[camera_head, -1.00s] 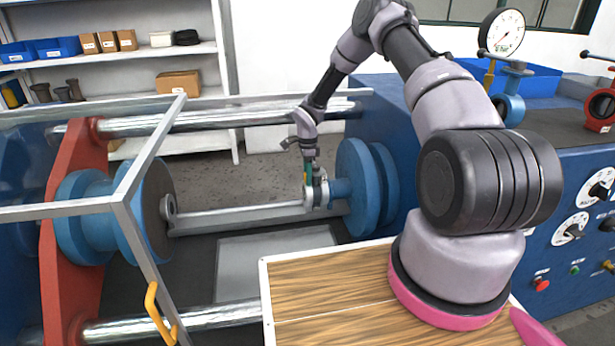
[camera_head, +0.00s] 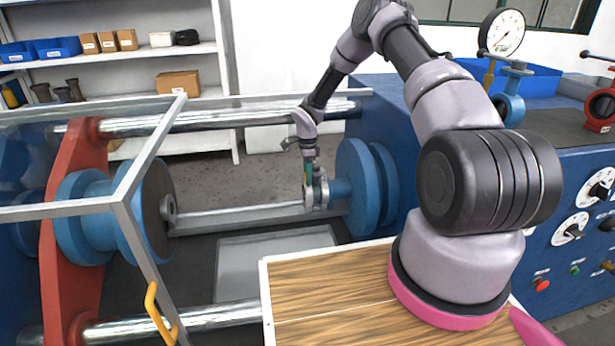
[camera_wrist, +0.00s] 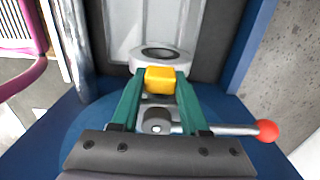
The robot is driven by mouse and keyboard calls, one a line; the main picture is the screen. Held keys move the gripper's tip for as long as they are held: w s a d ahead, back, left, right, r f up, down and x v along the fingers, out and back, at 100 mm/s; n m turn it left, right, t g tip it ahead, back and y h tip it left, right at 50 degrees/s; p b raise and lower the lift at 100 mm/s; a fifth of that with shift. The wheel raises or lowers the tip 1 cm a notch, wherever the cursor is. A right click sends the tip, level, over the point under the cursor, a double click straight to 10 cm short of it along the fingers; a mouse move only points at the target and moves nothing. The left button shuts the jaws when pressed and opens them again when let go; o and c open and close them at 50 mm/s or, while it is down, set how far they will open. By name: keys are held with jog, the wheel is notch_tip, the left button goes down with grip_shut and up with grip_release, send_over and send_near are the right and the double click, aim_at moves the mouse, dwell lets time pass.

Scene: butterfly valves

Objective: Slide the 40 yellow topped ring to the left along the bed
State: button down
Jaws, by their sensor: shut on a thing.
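The yellow topped ring shows in the wrist view as a grey ring with a yellow block (camera_wrist: 160,79) on top. My gripper (camera_wrist: 160,84) has its two green fingers closed on the yellow block. In the head view my gripper (camera_head: 308,172) reaches down to the ring (camera_head: 317,192), which sits small at the right end of the bed rail (camera_head: 240,217), close to the blue right-hand flange (camera_head: 357,188). The marking on the ring cannot be read.
A blue flange with a dark face (camera_head: 150,208) stands at the rail's left end. The rail between is clear. A lever with a red ball (camera_wrist: 266,130) is beside my gripper. A grey guard frame (camera_head: 125,190) stands at the front left.

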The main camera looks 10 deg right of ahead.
jog(key=shift+a, duration=2.55)
jog(key=shift+a, duration=2.45)
jog(key=shift+a, duration=2.6)
jog(key=shift+a, duration=2.5)
